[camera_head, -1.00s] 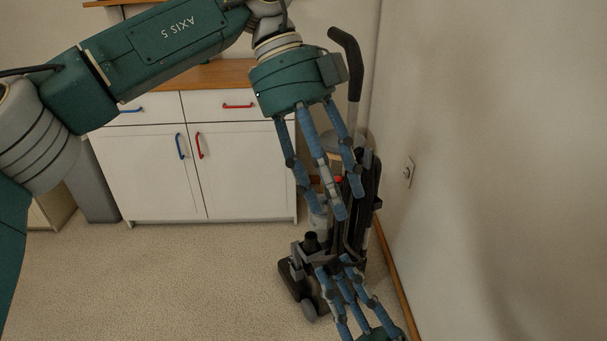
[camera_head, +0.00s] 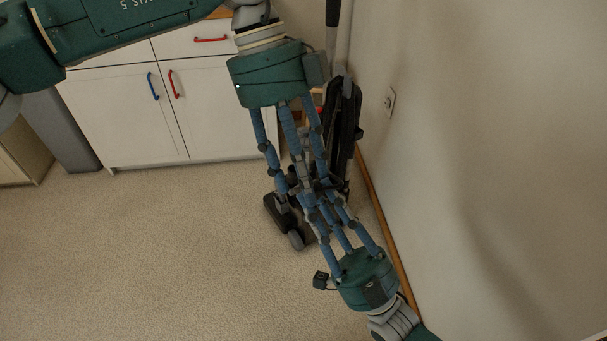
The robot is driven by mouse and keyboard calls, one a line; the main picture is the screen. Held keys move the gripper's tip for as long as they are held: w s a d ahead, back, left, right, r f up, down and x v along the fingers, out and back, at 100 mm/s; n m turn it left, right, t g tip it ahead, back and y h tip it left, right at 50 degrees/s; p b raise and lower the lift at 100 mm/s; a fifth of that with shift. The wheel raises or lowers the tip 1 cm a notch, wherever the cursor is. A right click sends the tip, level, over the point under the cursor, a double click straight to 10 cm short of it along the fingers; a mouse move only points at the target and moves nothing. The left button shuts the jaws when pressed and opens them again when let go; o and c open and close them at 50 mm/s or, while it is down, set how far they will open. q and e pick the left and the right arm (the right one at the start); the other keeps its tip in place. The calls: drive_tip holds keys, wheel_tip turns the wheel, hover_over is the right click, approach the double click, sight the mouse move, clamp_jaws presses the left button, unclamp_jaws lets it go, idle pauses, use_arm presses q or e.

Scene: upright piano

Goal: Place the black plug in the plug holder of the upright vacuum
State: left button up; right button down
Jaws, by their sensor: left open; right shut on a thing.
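The upright vacuum stands against the right wall, its black body (camera_head: 346,115) partly hidden behind my grippers. Its dark base (camera_head: 281,214) rests on the carpet. My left gripper (camera_head: 308,178) points down in front of the vacuum with its fingers spread open. My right gripper (camera_head: 318,203) reaches up from below. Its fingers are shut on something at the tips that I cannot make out. The fingertips of both grippers overlap in the view. A small black block (camera_head: 321,280) shows beside my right gripper's palm; I cannot tell whether it is the plug. The plug holder cannot be made out.
A white cabinet (camera_head: 120,115) with red and blue handles stands at the back left, beside a grey bin (camera_head: 62,130). A wall outlet (camera_head: 389,101) is on the close right wall (camera_head: 480,170). The carpet (camera_head: 150,255) at left is clear.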

use_arm(q)
drive_tip(key=shift+s+d+f, duration=0.1)
drive_tip(key=shift+s+f, duration=0.05)
drive_tip(key=shift+f, duration=0.15)
clamp_jaws()
use_arm(e)
drive_tip(key=c, duration=1.4)
unclamp_jaws()
